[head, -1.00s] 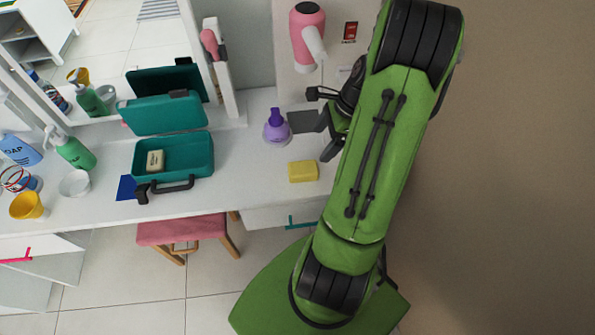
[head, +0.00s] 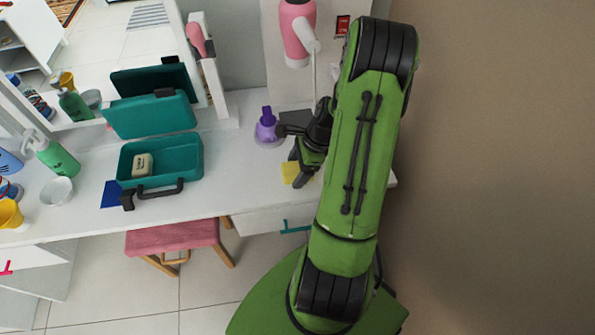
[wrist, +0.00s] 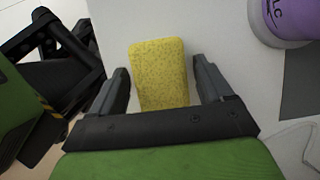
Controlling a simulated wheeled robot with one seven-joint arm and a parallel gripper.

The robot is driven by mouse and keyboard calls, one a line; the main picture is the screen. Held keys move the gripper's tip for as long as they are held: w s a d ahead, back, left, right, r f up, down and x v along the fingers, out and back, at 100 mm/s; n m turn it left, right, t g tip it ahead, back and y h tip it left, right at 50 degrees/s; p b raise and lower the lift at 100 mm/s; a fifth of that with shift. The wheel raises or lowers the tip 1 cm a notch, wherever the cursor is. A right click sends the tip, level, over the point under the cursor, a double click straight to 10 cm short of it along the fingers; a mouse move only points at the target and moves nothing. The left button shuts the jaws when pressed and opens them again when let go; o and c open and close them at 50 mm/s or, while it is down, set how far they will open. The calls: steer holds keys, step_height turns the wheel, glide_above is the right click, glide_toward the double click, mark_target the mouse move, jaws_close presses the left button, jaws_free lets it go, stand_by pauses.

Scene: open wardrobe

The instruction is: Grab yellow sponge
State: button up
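The yellow sponge (head: 291,171) lies on the white counter near its front edge. In the head view my gripper (head: 298,173) is over it and hides its right part. In the wrist view the yellow sponge (wrist: 159,75) lies between the two fingers of my gripper (wrist: 163,82). The fingers are spread wide, with a gap on each side of the sponge. I cannot tell how far above the counter the fingertips are.
A purple bottle (head: 266,126) stands behind the sponge. An open teal case (head: 190,160) holding a cream block (head: 142,165) sits to the left. A pink hair dryer (head: 296,30) hangs on the wall behind. A pink stool (head: 172,237) stands below the counter.

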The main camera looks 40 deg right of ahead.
steer(key=c, duration=0.8)
steer(key=shift+r, duration=0.1)
